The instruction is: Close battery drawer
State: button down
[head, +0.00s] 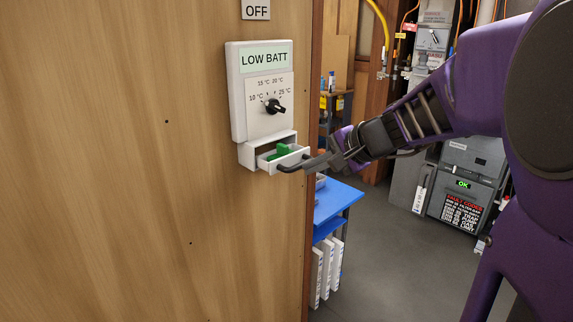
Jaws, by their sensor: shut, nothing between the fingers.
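The battery drawer (265,163) is a small white tray at the bottom of a white thermostat (262,92) on the wooden wall. The drawer stands pulled out, with a green item (281,150) inside it. The thermostat's screen reads LOW BATT, and a black dial sits below it. My gripper (287,168) is shut and empty, reaching in from the right. Its dark fingertips are at the drawer's front edge and hide part of it. I cannot tell whether they touch the drawer.
The wooden wall (120,160) fills the left and ends just right of the thermostat. An OFF sign (257,9) is above. Behind are a blue table (336,199), white binders (327,268) and a grey furnace unit (468,180). Grey floor is clear at the lower middle.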

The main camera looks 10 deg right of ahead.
aim_at(291, 163)
jog(key=w+a, duration=0.1)
jog(key=w, duration=0.1)
jog(key=w+a, duration=0.2)
jog(key=shift+b, duration=0.3)
jog(key=shift+s+d, duration=0.1)
